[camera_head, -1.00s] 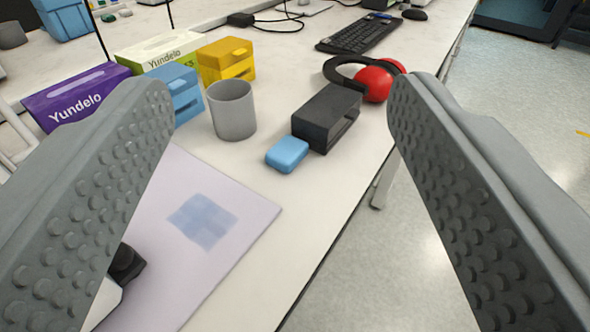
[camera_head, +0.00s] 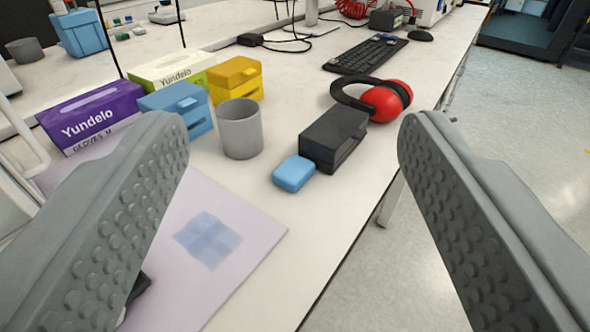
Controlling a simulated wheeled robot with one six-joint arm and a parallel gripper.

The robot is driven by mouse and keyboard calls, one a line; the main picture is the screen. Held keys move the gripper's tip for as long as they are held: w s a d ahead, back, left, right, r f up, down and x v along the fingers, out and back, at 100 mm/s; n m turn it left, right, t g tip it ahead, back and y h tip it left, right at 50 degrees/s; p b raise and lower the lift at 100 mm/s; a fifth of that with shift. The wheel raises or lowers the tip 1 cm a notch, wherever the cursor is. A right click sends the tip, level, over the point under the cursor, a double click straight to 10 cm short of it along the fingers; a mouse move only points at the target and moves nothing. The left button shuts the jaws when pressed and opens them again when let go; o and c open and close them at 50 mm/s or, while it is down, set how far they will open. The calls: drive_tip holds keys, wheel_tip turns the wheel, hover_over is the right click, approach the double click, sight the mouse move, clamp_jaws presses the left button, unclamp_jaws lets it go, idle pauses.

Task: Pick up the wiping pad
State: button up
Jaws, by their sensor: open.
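A small blue rounded block, which looks like the wiping pad (camera_head: 293,173), lies on the white bench against the near left end of a black box (camera_head: 333,138). My gripper (camera_head: 293,128) is open and empty. Its two grey studded fingers are wide apart at the left and right of the view. The pad shows between them, farther off and touched by neither finger. A flat, pale blue square patch (camera_head: 208,240) lies on the pale lilac mat (camera_head: 255,235) nearer to me.
A grey cup (camera_head: 240,130) stands left of the pad. Blue (camera_head: 178,105) and yellow (camera_head: 235,79) boxes and purple (camera_head: 92,117) and green-white (camera_head: 170,68) glove boxes stand behind. Red earmuffs (camera_head: 388,100) and a keyboard (camera_head: 366,56) lie farther along. The bench's right edge drops to open floor.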

drive_tip(key=shift+o, duration=0.6)
drive_tip(key=m+g, duration=0.7)
drive_tip(key=g, duration=1)
hover_over(294, 167)
wheel_tip(294, 167, down, 7)
wheel_tip(294, 167, down, 16)
drive_tip(key=shift+f, duration=0.2)
drive_tip(key=shift+c, duration=0.2)
drive_tip(key=c, duration=1)
